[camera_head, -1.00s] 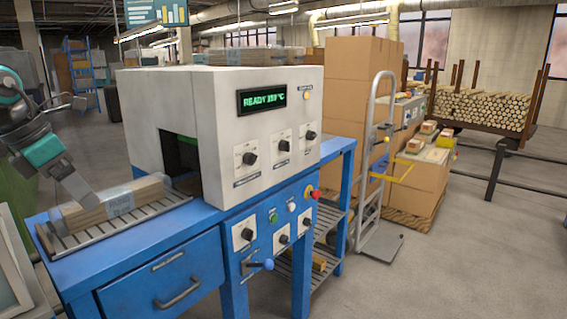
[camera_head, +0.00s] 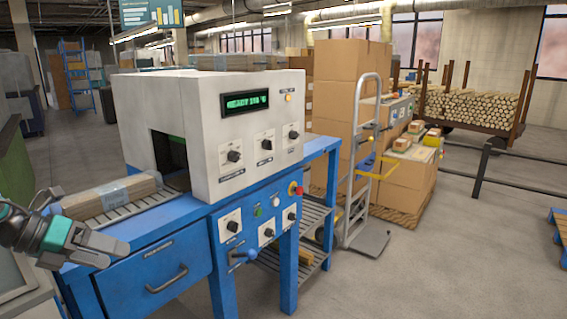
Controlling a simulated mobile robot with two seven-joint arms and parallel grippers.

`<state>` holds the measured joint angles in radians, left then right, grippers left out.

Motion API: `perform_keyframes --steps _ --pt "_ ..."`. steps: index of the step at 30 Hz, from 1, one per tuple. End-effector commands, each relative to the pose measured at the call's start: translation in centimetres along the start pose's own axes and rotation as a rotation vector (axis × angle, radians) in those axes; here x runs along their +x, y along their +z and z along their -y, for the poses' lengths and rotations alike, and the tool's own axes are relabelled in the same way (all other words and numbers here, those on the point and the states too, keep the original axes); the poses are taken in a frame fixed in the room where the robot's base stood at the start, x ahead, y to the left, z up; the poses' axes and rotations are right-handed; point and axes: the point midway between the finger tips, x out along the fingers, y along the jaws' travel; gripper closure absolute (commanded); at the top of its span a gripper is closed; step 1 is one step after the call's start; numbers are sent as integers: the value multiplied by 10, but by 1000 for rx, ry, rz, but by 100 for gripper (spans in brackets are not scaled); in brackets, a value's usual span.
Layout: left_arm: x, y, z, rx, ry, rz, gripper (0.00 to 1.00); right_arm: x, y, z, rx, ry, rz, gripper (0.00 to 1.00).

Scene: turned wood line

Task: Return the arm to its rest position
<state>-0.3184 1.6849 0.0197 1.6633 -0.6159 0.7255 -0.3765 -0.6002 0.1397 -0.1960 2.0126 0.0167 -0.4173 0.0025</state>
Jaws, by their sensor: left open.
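My left arm comes in from the left edge. Its gripper (camera_head: 108,250) has a teal band and pale grey fingers, and points right in front of the blue table's near edge. The gripper is open and holds nothing. A film-wrapped bundle of wood (camera_head: 112,196) lies on the roller infeed (camera_head: 140,208) of the white shrink machine (camera_head: 208,120). The gripper is apart from the bundle, nearer to me and lower in the picture. My right gripper is not in view.
The blue machine stand (camera_head: 150,270) has a drawer with a handle, knobs and a red button. A hand truck (camera_head: 362,180) and stacked cartons (camera_head: 345,95) stand to its right. A log cart (camera_head: 470,105) is behind. The floor at right is mostly clear.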

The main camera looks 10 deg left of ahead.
Motion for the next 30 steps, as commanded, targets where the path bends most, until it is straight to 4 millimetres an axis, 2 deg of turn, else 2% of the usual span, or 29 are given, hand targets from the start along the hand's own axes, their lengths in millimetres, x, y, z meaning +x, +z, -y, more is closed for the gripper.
perform_keyframes --steps 1,9,17,23,27,30 --pt "12 -14 -3 -112 -55 49 15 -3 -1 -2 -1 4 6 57" --pt "67 -74 -14 -703 -255 293 15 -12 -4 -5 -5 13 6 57" --pt "114 -145 -12 -1333 -365 468 15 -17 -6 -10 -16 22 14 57" --pt "150 -207 8 -1840 -396 553 15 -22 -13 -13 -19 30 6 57" --pt "173 -247 34 -2177 -394 576 15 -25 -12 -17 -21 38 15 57" --pt "186 -268 53 -2364 -385 575 15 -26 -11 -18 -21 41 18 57"
